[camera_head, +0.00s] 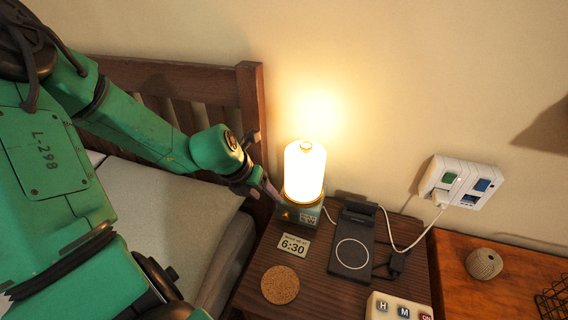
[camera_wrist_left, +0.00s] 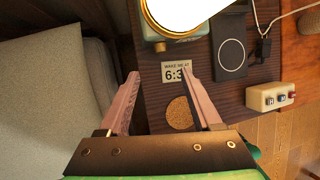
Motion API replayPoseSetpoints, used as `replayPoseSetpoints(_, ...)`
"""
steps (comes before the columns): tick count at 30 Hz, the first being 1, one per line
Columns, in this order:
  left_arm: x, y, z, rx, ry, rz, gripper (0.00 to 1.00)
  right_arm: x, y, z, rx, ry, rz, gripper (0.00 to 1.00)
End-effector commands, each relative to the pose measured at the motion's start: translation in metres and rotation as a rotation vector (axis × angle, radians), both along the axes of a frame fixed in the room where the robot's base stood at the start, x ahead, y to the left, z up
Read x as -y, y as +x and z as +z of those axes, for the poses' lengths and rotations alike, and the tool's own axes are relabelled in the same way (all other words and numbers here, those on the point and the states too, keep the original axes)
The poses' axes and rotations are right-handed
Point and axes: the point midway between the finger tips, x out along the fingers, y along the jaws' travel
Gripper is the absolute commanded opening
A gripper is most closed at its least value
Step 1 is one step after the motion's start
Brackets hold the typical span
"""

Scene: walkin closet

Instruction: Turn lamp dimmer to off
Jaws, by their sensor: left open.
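The lamp (camera_head: 305,172) stands upright on the nightstand and its white shade glows brightly. Its teal base (camera_head: 298,217) has a small orange mark and a pale label on the front. In the left wrist view the glowing lamp (camera_wrist_left: 182,12) is at the top edge, with a small round fitting (camera_wrist_left: 160,46) on its base; I cannot tell whether this is the dimmer. My left gripper (camera_head: 269,190) is just left of the lamp. In the wrist view my left gripper (camera_wrist_left: 160,74) is open, with nothing between its fingers. My right gripper is not in view.
A "6:30" card (camera_head: 292,245), a cork coaster (camera_head: 280,285), a black charging stand (camera_head: 353,240) and a cream box with keys (camera_head: 396,308) are on the nightstand (camera_head: 322,285). A wall outlet (camera_head: 462,182) has a cable plugged in. The bed (camera_head: 185,215) borders the left.

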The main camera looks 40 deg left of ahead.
Motion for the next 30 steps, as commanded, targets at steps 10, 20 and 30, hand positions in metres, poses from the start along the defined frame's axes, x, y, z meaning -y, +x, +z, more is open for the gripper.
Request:
replayPoseSetpoints(10, 0.007, 0.016, -0.054, -0.014, 0.013, -0.012, 0.66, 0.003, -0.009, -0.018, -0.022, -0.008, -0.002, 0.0)
replayPoseSetpoints(20, 0.014, 0.05, -0.125, -0.011, 0.014, -0.011, 0.66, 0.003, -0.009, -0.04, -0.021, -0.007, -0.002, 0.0)
replayPoseSetpoints(30, 0.015, 0.057, -0.133, -0.006, 0.014, -0.011, 0.66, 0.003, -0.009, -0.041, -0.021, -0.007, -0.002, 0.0)
